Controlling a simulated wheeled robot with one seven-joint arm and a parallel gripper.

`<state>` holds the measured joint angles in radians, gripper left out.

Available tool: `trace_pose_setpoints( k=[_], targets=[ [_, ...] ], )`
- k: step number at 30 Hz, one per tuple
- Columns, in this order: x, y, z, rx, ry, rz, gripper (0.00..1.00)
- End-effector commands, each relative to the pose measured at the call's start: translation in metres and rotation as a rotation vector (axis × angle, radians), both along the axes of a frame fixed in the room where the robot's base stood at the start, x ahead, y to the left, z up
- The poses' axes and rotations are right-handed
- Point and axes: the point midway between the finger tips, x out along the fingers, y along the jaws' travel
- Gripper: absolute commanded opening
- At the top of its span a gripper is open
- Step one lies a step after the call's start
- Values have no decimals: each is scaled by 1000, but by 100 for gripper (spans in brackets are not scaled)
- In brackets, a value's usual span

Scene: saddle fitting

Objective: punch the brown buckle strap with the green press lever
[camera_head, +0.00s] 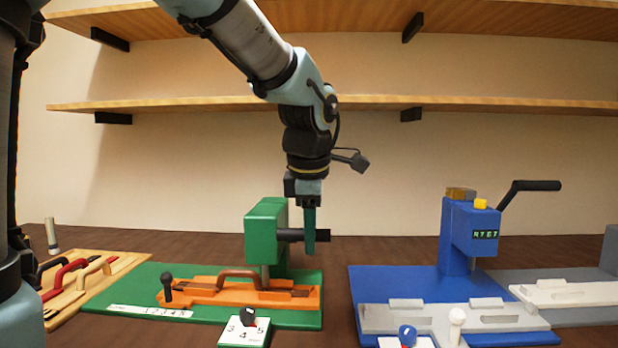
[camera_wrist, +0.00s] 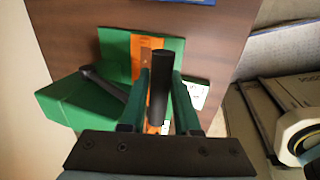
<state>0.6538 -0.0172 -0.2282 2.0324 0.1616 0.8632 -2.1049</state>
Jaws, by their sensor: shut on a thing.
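The green press (camera_head: 266,235) stands at the middle of the table on a green base. Its black lever (camera_head: 288,235) points right, about level. My gripper (camera_head: 309,247) is shut on the lever's black grip; in the wrist view the grip (camera_wrist: 158,98) lies between the green fingers. The brown buckle strap (camera_head: 238,273) forms a low arch on the orange fixture (camera_head: 212,296) under the press head. Its right end near the press is hard to make out. In the wrist view the orange fixture (camera_wrist: 138,50) shows partly behind my gripper.
A dial card (camera_head: 244,335) and a number strip (camera_head: 150,312) are at the front of the green base. A wooden tray (camera_head: 118,258) with several straps is at left. The blue press (camera_head: 468,240), its lever raised, stands at right. A shelf (camera_head: 200,104) runs behind.

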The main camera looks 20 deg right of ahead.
Motion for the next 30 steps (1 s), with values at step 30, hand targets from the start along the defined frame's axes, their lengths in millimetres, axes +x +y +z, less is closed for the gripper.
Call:
trace_pose_setpoints(
  k=[30],
  targets=[
    [23, -7, 40, -1, -5, 4, 5]
  ],
)
